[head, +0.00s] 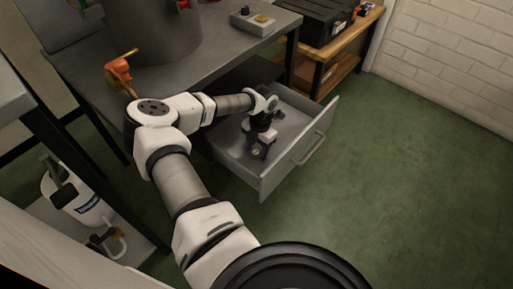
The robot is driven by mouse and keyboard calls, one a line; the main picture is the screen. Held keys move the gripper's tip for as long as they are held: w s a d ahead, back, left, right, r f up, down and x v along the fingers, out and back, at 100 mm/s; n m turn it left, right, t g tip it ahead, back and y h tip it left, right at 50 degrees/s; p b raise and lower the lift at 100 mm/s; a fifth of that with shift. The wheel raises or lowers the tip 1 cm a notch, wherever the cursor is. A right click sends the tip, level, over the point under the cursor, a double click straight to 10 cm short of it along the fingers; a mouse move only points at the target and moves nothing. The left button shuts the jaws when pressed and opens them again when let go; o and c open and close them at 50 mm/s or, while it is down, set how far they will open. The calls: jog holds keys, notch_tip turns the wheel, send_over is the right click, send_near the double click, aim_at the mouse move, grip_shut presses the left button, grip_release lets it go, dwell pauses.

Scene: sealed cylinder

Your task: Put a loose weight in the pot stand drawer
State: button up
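The pot stand drawer (286,169) is pulled out from under the grey table, a grey open-topped box with a bar handle on its front. My gripper (257,154) points down inside the drawer, near its floor. A small pale brass-coloured piece (256,151) shows at the fingertips; it may be a weight. Whether the fingers grip it or stand around it is too small to tell. On the table a small yellow piece (263,18) sits on a light grey block (252,23); I cannot tell whether it is a weight.
A large grey cylinder (150,35) stands on the table (222,50), with an orange fitting (119,72) near its base. A black case (312,18) rests on a wooden bench (350,40). A white bottle (85,200) stands on a lower shelf at left. Green floor right of the drawer is clear.

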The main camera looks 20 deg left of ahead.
notch_tip(320, 180, up, 12)
jog(key=w+p, duration=0.1)
jog(key=p, duration=0.2)
jog(key=shift+w+d+r, duration=0.15)
jog(key=shift+w+d, duration=0.15)
jog(key=shift+w, duration=0.05)
